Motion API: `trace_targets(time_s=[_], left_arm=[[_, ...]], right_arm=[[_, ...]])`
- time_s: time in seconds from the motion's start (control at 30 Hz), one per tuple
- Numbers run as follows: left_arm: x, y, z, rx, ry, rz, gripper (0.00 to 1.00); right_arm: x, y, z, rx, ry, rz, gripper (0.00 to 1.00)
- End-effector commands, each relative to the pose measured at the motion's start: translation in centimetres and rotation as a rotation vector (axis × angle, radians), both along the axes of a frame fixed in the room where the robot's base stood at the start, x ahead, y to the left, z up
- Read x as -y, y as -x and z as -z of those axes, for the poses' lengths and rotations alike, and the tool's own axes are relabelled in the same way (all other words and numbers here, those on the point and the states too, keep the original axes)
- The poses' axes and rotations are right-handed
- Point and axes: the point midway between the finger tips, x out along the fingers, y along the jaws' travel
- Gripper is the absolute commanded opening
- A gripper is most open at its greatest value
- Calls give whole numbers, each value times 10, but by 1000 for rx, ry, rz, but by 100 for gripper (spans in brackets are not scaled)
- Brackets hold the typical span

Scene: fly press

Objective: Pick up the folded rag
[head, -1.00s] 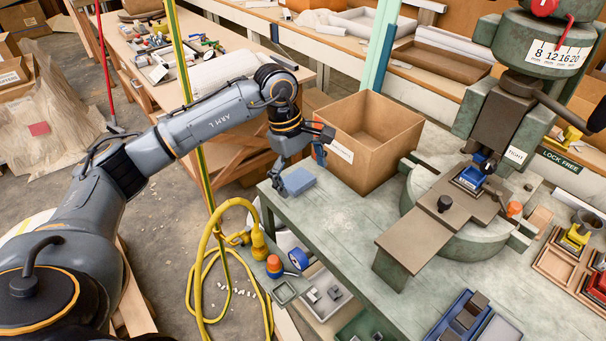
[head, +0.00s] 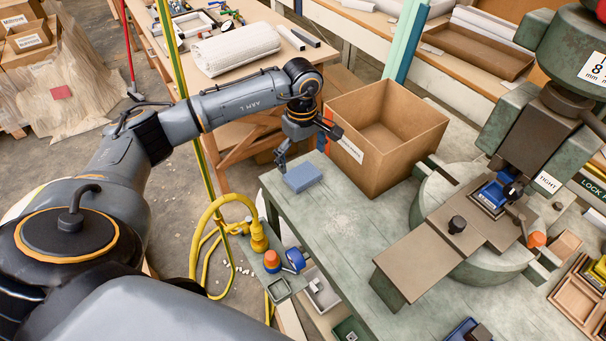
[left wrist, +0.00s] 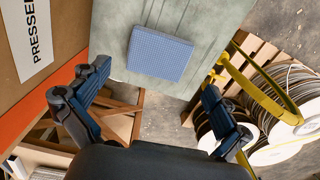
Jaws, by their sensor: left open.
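My left gripper (head: 301,157) is open and empty, just beyond the rag in the head view. In the left wrist view its two fingers (left wrist: 157,84) are spread wide, with the rag ahead between and past their tips. The rag is apart from the fingers there. My right gripper is not in view.
An open cardboard box (head: 372,160) stands right beside my left gripper. The fly press (head: 520,150) takes up the right of the bench. A yellow hose (head: 212,228) hangs off the bench's left side. The bench top in front of the rag is clear.

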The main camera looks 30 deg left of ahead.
Motion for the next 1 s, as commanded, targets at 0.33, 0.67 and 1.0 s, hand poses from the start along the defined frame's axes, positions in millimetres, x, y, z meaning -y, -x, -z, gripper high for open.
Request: trace_targets(time_s=[0.33, 0.67, 1.0], left_arm=[[1, -1, 42, -4, 1, -2, 100], [0, -2, 54, 0, 0, 0, 100], [0, -2, 54, 0, 0, -1, 53]], right_arm=[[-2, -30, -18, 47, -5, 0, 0], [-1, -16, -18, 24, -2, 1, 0], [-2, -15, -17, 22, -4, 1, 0]])
